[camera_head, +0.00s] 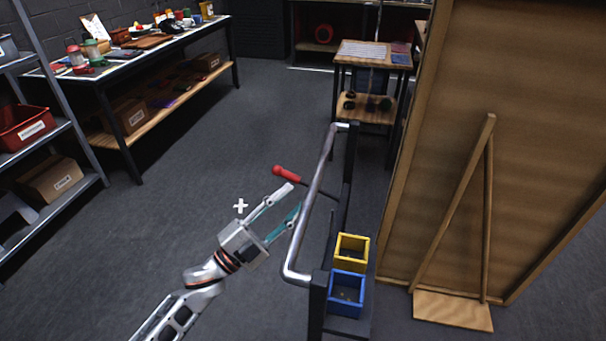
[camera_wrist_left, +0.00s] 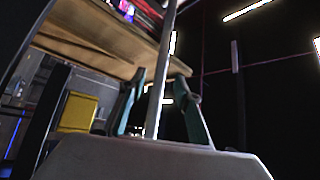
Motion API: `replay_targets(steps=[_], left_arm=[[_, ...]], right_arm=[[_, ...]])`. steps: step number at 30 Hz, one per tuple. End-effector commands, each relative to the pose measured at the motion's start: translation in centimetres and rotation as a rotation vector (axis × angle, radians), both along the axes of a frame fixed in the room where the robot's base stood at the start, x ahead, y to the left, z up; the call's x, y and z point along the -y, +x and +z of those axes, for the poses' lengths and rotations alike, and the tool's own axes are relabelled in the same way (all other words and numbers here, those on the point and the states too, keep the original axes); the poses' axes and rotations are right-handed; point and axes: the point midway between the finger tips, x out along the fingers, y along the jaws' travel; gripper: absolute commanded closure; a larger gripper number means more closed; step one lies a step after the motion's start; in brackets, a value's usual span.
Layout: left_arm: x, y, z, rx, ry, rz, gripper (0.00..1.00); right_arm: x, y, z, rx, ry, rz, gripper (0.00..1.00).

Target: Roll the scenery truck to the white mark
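The scenery truck shows as a dark frame (camera_head: 349,175) with a grey push bar (camera_head: 304,226). A red-gripped lever (camera_head: 286,174) sticks out from it to the left. The white mark (camera_head: 241,206) is a small cross on the floor, left of the push bar, partly close behind my left wrist. My left gripper (camera_head: 295,198) is open at the push bar. In the left wrist view its fingers (camera_wrist_left: 158,108) stand apart with the bar (camera_wrist_left: 158,75) showing between them; I cannot tell whether they touch it. The truck's wheels are hidden. My right gripper is not in view.
A tall wooden flat (camera_head: 450,120) with a brace (camera_head: 462,195) stands at right. Yellow (camera_head: 352,250) and blue (camera_head: 347,290) bins sit on the truck. A small table (camera_head: 372,60) stands behind. A workbench (camera_head: 150,55) and shelves (camera_head: 50,135) line the left. Middle floor is clear.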

Motion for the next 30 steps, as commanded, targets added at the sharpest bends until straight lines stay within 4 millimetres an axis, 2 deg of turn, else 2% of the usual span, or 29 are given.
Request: replay_targets(steps=[7,18,30], left_arm=[[1.6,1.0,1.5,0.04,0.014,-0.023,0.67],[5.3,4.1,3.5,0.037,0.013,-0.022,0.67],[6.0,4.7,3.7,0.034,0.013,-0.021,0.67]], right_arm=[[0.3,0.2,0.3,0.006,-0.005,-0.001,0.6],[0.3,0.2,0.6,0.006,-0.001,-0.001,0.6],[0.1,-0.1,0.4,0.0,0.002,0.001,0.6]])
